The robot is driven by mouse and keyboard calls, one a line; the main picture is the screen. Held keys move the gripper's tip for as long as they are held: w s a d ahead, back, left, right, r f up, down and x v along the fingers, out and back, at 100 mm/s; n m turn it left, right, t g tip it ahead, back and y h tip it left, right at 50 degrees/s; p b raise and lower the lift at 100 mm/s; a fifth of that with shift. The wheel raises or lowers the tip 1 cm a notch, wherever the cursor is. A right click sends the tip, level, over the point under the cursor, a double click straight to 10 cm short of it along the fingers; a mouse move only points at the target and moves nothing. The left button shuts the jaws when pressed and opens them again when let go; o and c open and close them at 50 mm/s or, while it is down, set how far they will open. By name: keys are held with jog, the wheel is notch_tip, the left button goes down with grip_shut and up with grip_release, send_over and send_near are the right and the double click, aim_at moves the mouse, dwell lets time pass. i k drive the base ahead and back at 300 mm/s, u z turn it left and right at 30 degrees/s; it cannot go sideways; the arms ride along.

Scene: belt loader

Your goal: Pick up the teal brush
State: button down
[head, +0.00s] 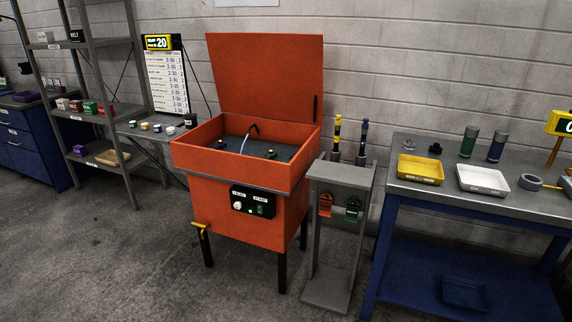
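I cannot make out a brush that is clearly teal. A narrow grey stand (341,174) stands between the orange washer and the bench. Two upright tools rise at its top, one yellow and black (337,132) and one dark blue (362,138); they are too small to tell whether they are brushes. A red item (326,205) and a green item (352,210) hang side by side below the stand's top. My gripper is not in view.
The orange washer (240,215) has its lid raised and a hose in its basin. The bench (420,196) at right holds a yellow tray (420,169), a white tray (483,179) and cylinders. Shelves (118,110) stand at left. The floor in front is clear.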

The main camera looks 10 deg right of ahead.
aim_at(287, 160)
jog(key=z, duration=0.05)
jog(key=i, duration=0.9)
jog(key=u, duration=0.05)
